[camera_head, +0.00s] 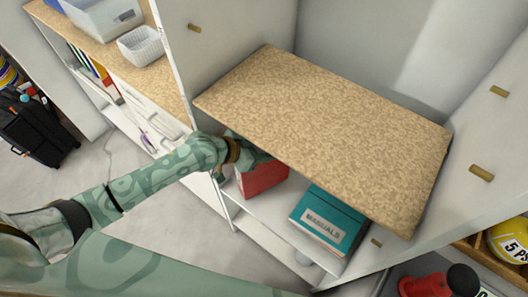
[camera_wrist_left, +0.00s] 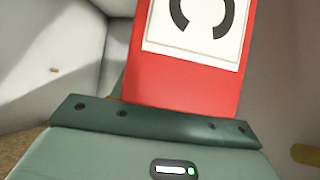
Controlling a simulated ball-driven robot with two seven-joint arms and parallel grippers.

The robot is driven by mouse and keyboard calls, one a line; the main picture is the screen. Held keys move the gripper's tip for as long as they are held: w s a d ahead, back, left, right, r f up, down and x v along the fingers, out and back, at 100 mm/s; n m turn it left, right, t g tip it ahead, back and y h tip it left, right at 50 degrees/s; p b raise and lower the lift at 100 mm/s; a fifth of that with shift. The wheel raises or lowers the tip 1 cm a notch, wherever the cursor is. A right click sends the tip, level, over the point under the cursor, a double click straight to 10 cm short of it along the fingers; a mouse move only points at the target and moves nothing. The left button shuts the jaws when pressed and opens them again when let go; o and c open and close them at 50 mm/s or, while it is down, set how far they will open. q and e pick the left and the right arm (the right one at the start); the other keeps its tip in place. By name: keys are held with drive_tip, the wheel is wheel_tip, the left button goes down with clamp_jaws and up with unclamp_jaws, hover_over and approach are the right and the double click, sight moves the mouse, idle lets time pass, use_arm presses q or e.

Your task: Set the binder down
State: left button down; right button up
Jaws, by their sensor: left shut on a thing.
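A red binder (camera_head: 262,179) is under the front edge of the cork-topped shelf, at the left of the lower compartment in the head view. In the left wrist view the red binder (camera_wrist_left: 185,85) stands up from my gripper, with a white label bearing a dark ring. My left gripper (camera_head: 240,153) is shut on the binder; its fingers are partly hidden by the shelf edge. I cannot tell whether the binder's bottom touches the white lower shelf (camera_head: 270,212). My right gripper is not in view.
A teal box marked MANUALS (camera_head: 328,222) sits on the lower shelf to the right of the binder. The cork shelf (camera_head: 330,125) above is bare. A white side panel (camera_head: 176,60) rises at left, with baskets (camera_head: 140,45) beyond it.

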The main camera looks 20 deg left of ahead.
use_arm(q)
drive_tip(key=shift+w+f+b, duration=0.25)
drive_tip(key=shift+f+b, duration=0.2)
drive_tip(key=shift+f, duration=0.75)
drive_tip(key=shift+r, duration=0.15)
drive_tip(key=c, duration=0.7)
unclamp_jaws()
